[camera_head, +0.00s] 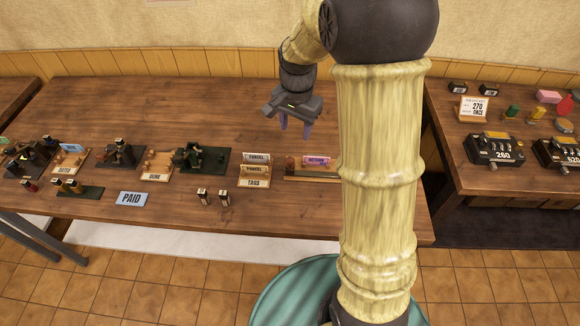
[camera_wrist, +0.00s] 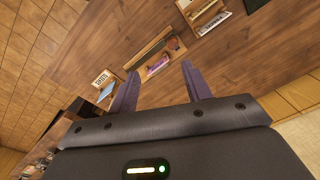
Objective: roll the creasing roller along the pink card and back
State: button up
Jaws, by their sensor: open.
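A pink-purple card (camera_head: 318,161) with dark lettering sits on a wooden board (camera_head: 300,178) right of the middle of the long table. It also shows in the wrist view (camera_wrist: 158,62), between my fingers in the picture. A small reddish-brown piece (camera_head: 290,164) at the board's left end may be the creasing roller; a dark reddish piece also shows at the board's end in the wrist view (camera_wrist: 173,43). My gripper (camera_head: 295,127) is open and empty, with purple fingers pointing down. It hangs above the table behind the board, apart from it. My arm hides the board's right end.
Wooden stands (camera_head: 254,170) with label cards are just left of the board. The table's back is clear. A second table (camera_head: 500,190) with dark machines is right.

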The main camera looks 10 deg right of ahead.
aim_at(290, 159)
jog(key=w+f+m, duration=0.1)
jog(key=w+m+b, duration=0.1)
jog(key=w, duration=0.1)
jog(key=w+f+m, duration=0.1)
jog(key=w, duration=0.1)
jog(key=shift+w+f+m+g, duration=0.15)
jog(key=shift+f+m+g, duration=0.15)
jog(key=shift+g, duration=0.1)
jog(key=shift+f, duration=0.1)
notch_tip(290, 159, down, 17)
jog(key=shift+f+p, duration=0.1)
jog(key=shift+p, duration=0.65)
jog(key=shift+c, duration=0.4)
grip_shut()
